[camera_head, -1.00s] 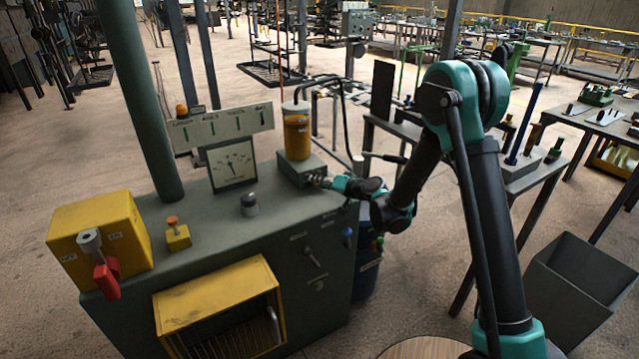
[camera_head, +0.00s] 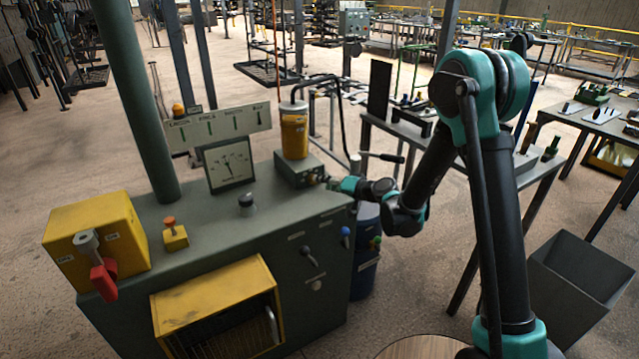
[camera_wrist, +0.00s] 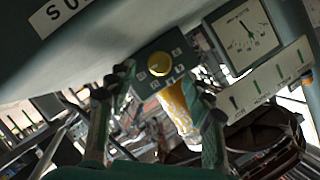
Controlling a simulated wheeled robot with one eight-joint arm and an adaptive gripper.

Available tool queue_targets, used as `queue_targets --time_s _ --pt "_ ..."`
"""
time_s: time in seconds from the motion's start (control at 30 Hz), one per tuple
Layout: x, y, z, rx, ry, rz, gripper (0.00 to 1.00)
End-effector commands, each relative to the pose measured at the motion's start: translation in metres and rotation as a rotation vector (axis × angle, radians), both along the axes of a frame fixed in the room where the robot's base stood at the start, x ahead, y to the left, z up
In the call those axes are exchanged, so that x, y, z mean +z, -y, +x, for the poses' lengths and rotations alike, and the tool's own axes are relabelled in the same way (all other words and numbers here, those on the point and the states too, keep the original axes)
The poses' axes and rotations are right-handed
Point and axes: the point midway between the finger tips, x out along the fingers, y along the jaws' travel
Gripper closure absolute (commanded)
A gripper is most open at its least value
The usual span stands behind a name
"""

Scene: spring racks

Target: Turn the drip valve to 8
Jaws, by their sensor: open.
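The drip valve is a round yellow knob (camera_wrist: 158,64) on the dark face of a small box, ringed by small pale number marks too small to read. In the head view, the box (camera_head: 299,170) sits on the green cabinet under an amber-filled reservoir (camera_head: 294,132). The reservoir also shows in the wrist view (camera_wrist: 178,108). My gripper (camera_wrist: 157,82) is open and empty, its two fingers on either side of the line to the knob. In the head view, my gripper (camera_head: 332,184) is just right of the box, apparently a little clear of the knob. The knob's pointer cannot be made out.
A dial gauge (camera_head: 230,165) and a labelled slotted panel (camera_head: 217,127) stand behind the cabinet top. A yellow box with a red lever (camera_head: 104,280) is at the left. A dark table (camera_head: 440,145) lies behind my arm, and a blue drum (camera_head: 366,262) stands beside the cabinet.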

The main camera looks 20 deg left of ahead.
Motion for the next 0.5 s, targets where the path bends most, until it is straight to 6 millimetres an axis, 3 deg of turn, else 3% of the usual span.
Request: queue_targets --time_s 0.2,0.5 --pt "0.008 0.023 -0.010 -0.001 0.000 -0.001 0.49" --pt "0.010 0.029 -0.014 0.000 0.000 0.000 0.49"
